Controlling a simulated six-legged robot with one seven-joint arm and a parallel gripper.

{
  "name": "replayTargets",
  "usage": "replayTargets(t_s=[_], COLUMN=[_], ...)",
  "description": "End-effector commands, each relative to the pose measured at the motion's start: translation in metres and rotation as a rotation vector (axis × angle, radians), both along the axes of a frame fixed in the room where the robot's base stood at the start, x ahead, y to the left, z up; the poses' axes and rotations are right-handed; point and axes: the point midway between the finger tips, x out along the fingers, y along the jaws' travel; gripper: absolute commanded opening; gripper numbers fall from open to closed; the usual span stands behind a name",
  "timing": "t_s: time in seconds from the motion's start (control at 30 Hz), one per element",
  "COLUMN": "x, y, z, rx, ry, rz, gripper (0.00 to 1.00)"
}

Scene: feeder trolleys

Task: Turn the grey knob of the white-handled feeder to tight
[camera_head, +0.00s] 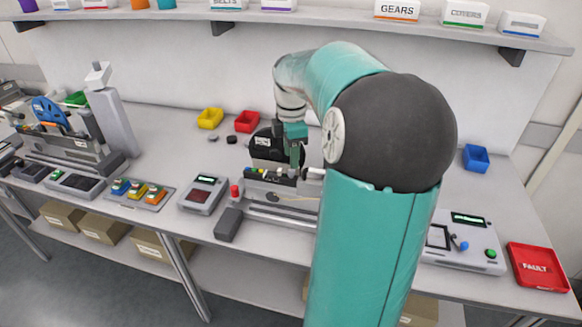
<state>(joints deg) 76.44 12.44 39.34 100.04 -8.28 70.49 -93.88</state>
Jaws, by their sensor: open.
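My arm fills the middle of the head view, and my gripper (296,167) hangs down over a feeder (280,190) on the bench. The feeder has a black reel (266,146) at its back left and a white cylindrical part (314,174), perhaps its handle, on the right beside my forearm. My gripper is open, close above the feeder's upper side. I cannot make out the grey knob; it may be behind my gripper or arm. Whether the fingers touch anything is too small to tell.
A grey device with a screen (203,194) and a red button (236,191) stand left of the feeder. Another feeder with a blue reel (49,112) is far left. A red fault tray (538,266) lies at right. Yellow (210,118) and red (247,121) bins stand behind.

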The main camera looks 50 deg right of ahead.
Motion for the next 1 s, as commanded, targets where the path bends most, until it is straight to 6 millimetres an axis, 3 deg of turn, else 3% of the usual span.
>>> replayTargets(t_s=[0.1,0.3,0.63,0.83,1.0], x=[-0.001,0.000,0.000,0.000,0.000], y=[0.000,0.000,0.000,0.000,0.000], z=[-0.023,-0.046,-0.050,-0.050,-0.050], rx=[0.002,0.000,-0.001,-0.001,-0.001], ry=[0.002,0.000,0.000,0.000,0.000], rz=[-0.001,-0.001,-0.001,-0.001,-0.002], gripper=[0.41,0.41,0.41,0.03,0.00])
